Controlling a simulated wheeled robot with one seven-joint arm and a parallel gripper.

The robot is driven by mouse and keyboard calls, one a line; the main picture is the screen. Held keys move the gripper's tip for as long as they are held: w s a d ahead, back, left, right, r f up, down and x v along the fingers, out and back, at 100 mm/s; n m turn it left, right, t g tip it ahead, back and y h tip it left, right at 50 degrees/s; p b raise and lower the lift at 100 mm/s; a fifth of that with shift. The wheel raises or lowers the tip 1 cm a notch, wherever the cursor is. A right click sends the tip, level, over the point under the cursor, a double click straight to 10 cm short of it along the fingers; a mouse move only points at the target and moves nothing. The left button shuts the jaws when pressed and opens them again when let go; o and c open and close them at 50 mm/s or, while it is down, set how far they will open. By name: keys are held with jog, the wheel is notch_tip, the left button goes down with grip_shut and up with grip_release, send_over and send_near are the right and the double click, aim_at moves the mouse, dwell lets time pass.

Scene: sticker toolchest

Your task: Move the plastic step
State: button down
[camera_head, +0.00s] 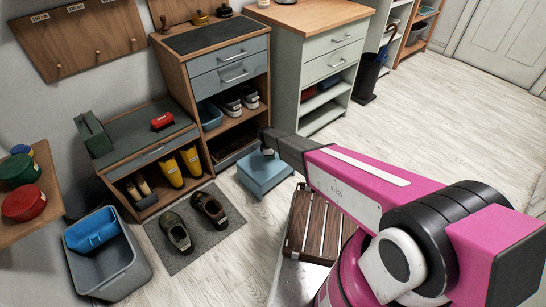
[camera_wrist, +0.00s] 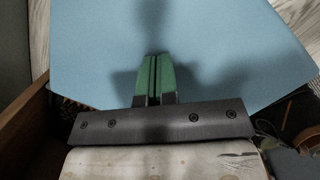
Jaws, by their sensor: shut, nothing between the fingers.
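The plastic step (camera_head: 266,179) is a light blue stool on the floor, just in front of the wooden cabinet. In the wrist view its flat blue top (camera_wrist: 225,60) fills most of the upper picture. My gripper (camera_head: 267,150) is over the back part of the step in the head view. In the wrist view my gripper (camera_wrist: 156,60) has its green fingers together over the blue top, with nothing between them. A dark shadow lies on the top beyond the fingertips. I cannot tell whether the fingertips touch the step.
A wooden cabinet (camera_head: 184,99) with shoes stands behind and left of the step. A slatted wooden rack (camera_head: 318,222) is close to its right. A grey mat (camera_head: 203,243) with dark shoes lies left. A grey tub (camera_head: 126,272) stands farther left. Floor (camera_head: 430,110) at right is clear.

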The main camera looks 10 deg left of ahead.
jog(key=shift+a+f, duration=0.55)
jog(key=shift+f, duration=0.15)
jog(key=shift+s+d+r, duration=0.1)
jog(key=shift+r, duration=1)
notch_tip(320, 180, up, 10)
jog(key=a, duration=0.2)
jog(key=s+d+r+m, duration=0.1)
jog(key=d+r+m, duration=0.3)
jog(key=d, duration=0.5)
jog(key=s+d+r+m+y, duration=0.1)
jog(key=s+d+r+m, duration=0.15)
jog(key=d+r, duration=0.5)
jog(key=s+d+r+m, duration=0.1)
jog(key=d+r+m, duration=0.25)
jog(key=d, duration=0.75)
jog(key=s+d+r+m, duration=0.4)
jog(key=s+d+r, duration=0.2)
jog(key=d, duration=0.3)
jog(key=s+d+r+m+y, duration=0.1)
jog(key=s+d+r+m, duration=0.4)
jog(key=d, duration=0.5)
jog(key=shift+s+r+m, duration=0.3)
jog(key=shift+s+r, duration=0.2)
jog(key=shift+s, duration=0.25)
jog(key=shift+w+d, duration=0.15)
jog(key=shift+w, duration=0.05)
